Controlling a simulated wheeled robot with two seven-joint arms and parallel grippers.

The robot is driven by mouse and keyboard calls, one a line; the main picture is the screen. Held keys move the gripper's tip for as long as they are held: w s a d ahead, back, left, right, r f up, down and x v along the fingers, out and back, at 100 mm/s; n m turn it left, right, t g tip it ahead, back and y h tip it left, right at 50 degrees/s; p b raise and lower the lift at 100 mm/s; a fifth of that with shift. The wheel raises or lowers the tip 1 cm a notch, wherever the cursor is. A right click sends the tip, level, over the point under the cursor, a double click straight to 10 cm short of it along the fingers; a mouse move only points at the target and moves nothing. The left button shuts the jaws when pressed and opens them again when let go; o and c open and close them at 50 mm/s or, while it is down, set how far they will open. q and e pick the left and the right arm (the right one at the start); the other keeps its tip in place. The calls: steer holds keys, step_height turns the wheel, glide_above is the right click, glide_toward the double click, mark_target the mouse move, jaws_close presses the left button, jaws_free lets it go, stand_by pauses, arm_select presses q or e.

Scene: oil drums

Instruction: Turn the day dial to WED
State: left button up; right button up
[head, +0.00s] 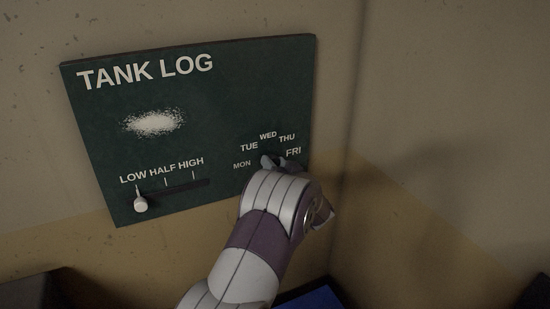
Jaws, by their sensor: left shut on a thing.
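The day dial is on the right side of the dark green TANK LOG board (200,100). Its printed labels MON, TUE, WED (268,135), THU and FRI form an arc. My left gripper (281,163) is at the middle of this arc, shut on the dial knob. My wrist and fingers cover most of the knob. I cannot tell which day it points to. My right gripper is not in view.
A slider knob (140,204) sits at LOW at the board's lower left. A white chalky smudge (154,122) is above it. A wall corner is close to the right of the board. A blue object (312,298) shows at the bottom edge.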

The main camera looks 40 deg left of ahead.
arm_select(q)
steer(key=m+p, duration=0.2)
steer(key=shift+r+m+p, duration=0.3)
steer(key=shift+p, duration=0.05)
steer(key=shift+f+m+p, duration=0.15)
steer(key=shift+m+p, duration=0.65)
steer(key=shift+m, duration=0.2)
steer(key=shift+f+m+p, duration=0.15)
steer(key=shift+m+p, duration=0.6)
steer(key=shift+m, duration=0.25)
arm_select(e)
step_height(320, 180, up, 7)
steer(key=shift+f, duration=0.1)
arm_select(q)
steer(key=o, duration=1.1)
steer(key=shift+w, duration=0.1)
steer(key=shift+c, duration=0.2)
steer(key=shift+d, duration=0.1)
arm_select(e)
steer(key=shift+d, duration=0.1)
arm_select(q)
steer(key=b+v, duration=0.3)
steer(key=v, duration=0.9)
steer(key=shift+s+d+b, duration=0.2)
steer(key=shift+d+b, duration=0.1)
steer(key=shift+b, duration=0.1)
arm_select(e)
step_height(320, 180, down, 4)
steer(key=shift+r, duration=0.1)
